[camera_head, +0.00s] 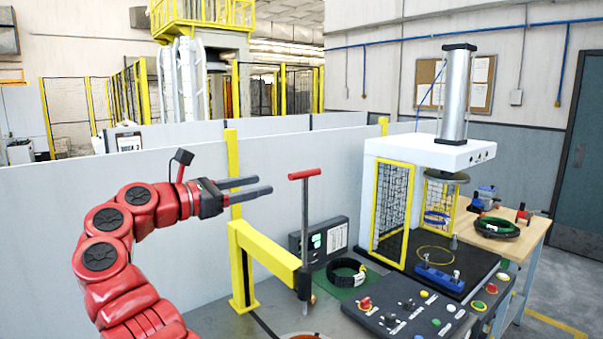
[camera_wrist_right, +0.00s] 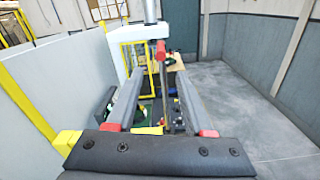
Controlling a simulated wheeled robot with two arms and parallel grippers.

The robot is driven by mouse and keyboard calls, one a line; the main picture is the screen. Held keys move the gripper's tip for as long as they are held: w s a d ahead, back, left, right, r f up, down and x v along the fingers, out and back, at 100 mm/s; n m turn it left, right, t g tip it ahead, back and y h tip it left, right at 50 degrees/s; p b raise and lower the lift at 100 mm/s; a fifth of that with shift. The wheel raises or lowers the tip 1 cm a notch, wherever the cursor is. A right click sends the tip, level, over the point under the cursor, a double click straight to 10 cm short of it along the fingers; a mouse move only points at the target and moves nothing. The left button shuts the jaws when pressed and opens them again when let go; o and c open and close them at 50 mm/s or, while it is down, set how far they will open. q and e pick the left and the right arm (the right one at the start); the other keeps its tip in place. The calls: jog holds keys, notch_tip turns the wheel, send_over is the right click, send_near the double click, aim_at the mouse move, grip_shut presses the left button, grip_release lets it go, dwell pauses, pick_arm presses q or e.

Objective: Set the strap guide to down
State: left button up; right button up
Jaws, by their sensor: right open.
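The strap guide (camera_head: 306,225) is an upright grey rod with a red T-handle on top, passing through the end of a yellow arm on a yellow post. The handle stands high above the yellow arm. My right gripper (camera_head: 267,185) is open and empty, with its two dark fingers pointing right, just left of the handle and about level with it. In the right wrist view the strap guide's red handle and rod (camera_wrist_right: 162,55) show between and beyond my right gripper's fingers (camera_wrist_right: 159,75). My left gripper is not in view.
A control panel (camera_head: 390,312) with knobs and buttons fills the front right. A white press (camera_head: 428,152) with a yellow mesh guard stands behind it. A dark coil (camera_head: 346,278) lies beside the post. A wooden table (camera_head: 530,236) with a green coil stands at right.

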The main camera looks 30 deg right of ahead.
aim_at(303, 175)
jog(key=d+p, duration=0.1)
jog(key=d, duration=0.3)
jog(key=d+p, duration=0.1)
jog(key=d, duration=0.3)
jog(key=d+p, duration=0.2)
jog(key=d, duration=0.2)
jog(key=shift+w+d+r, duration=0.1)
jog(key=shift+w+r, duration=0.05)
jog(key=shift+w, duration=0.25)
jog(key=shift+d, duration=0.45)
jog(key=shift+c, duration=0.2)
grip_shut()
